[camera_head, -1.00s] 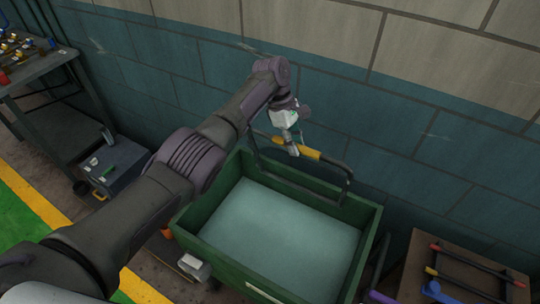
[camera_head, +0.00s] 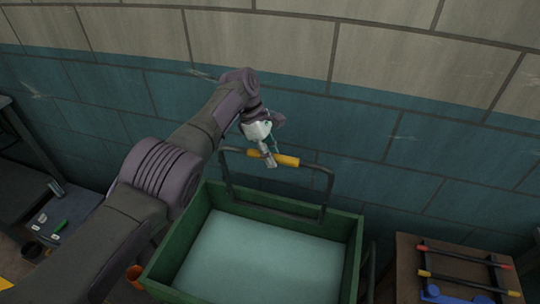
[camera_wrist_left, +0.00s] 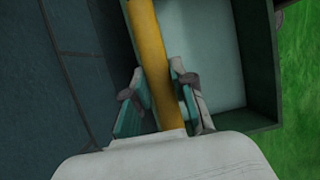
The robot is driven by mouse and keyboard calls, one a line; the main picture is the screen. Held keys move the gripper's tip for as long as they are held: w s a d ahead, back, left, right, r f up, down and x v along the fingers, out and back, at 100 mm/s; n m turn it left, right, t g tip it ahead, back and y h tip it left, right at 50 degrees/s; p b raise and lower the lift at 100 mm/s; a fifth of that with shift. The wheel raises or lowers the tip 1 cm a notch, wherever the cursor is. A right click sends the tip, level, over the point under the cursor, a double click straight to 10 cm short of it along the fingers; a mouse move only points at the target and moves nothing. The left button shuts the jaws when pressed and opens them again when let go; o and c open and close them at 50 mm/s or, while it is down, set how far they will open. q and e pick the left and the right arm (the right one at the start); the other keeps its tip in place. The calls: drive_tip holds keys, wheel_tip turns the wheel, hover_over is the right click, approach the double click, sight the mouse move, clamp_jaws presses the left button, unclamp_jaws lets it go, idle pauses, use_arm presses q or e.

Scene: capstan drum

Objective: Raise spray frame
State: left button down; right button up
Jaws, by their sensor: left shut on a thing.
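The spray frame (camera_head: 329,190) is a dark bar frame with a yellow grip (camera_head: 287,160) on its top bar. It stands up at the back rim of a green trough (camera_head: 352,262). My left gripper (camera_head: 268,159) is shut on the yellow grip, left of the middle of the top bar. In the left wrist view, the teal fingers (camera_wrist_left: 156,82) lie on both sides of the yellow grip (camera_wrist_left: 150,45). The fingers hide part of the grip. My right gripper is not in view.
The trough has a pale bluish inside (camera_head: 265,255). A block wall (camera_head: 400,130) rises close behind the frame. A brown board (camera_head: 410,262) with dark bars stands at the right. A grey box (camera_head: 62,215) and an orange cup (camera_head: 135,275) are at the left.

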use_arm(q)
drive_tip(key=shift+s+a+f, duration=0.1)
drive_tip(key=shift+f, duration=0.25)
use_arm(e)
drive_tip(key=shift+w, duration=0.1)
use_arm(q)
drive_tip(key=c, duration=1)
unclamp_jaws()
drive_tip(key=shift+o, duration=0.3)
drive_tip(key=shift+w, duration=0.3)
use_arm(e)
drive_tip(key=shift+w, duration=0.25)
use_arm(q)
drive_tip(key=shift+r, duration=0.6)
drive_tip(key=v, duration=0.4)
drive_tip(key=shift+w+a+r, duration=0.1)
drive_tip(key=shift+w+r, duration=0.1)
drive_tip(key=shift+v, duration=1)
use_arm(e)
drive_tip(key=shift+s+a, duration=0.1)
use_arm(q)
drive_tip(key=shift+s+a, duration=0.1)
drive_tip(key=shift+a, duration=0.05)
drive_tip(key=shift+s+f, duration=0.1)
drive_tip(key=shift+f, duration=0.05)
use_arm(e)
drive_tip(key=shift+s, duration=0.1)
